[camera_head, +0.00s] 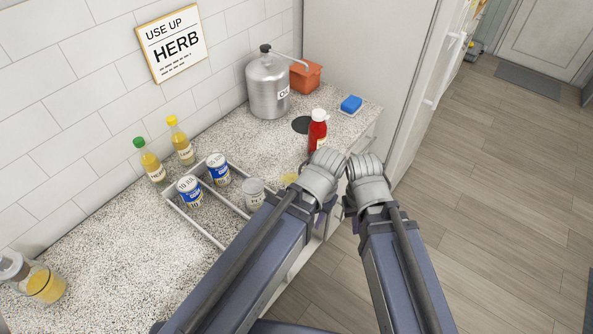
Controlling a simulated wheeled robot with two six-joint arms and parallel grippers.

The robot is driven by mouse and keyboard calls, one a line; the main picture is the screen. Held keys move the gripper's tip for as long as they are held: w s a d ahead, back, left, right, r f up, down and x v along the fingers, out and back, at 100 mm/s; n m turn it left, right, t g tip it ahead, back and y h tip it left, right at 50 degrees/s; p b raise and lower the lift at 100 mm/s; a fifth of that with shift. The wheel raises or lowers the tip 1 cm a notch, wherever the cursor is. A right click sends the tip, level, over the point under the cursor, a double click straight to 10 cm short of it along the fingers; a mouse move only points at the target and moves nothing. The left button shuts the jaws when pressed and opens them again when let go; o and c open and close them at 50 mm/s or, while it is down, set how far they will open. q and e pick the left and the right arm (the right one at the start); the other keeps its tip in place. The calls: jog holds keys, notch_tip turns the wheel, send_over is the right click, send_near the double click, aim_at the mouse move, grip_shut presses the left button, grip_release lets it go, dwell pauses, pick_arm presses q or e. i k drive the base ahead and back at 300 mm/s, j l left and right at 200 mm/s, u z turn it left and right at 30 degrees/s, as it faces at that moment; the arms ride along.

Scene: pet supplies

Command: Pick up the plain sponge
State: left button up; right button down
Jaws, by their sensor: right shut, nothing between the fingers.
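A blue sponge (351,103) lies on a small white dish near the far right edge of the counter. A small pale yellow thing (289,178) sits on the counter just left of my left gripper; it may be a sponge, but I cannot tell. My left gripper (324,168) is in front of the red bottle; its fingertips are hidden, so its opening does not show. My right gripper (365,170) is beside it, past the counter's front edge, shut and empty. Both are nearer to me than the blue sponge.
A red bottle (317,129), a metal oil can (267,87) and an orange box (305,76) stand on the speckled counter (120,255). A low rack (205,232) holds cans. Two herb bottles (150,161) stand by the wall; a jar (40,283) is at left. A tall white cabinet (365,50) borders the right end.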

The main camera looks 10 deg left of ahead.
aim_at(353, 103)
jog(key=i+l+u, duration=0.15)
jog(key=i+l, duration=0.35)
jog(key=i+l+u, duration=0.15)
jog(key=i+l, duration=0.4)
jog(key=i+l+u, duration=0.1)
jog(key=i+l, duration=0.4)
jog(key=l, duration=0.2)
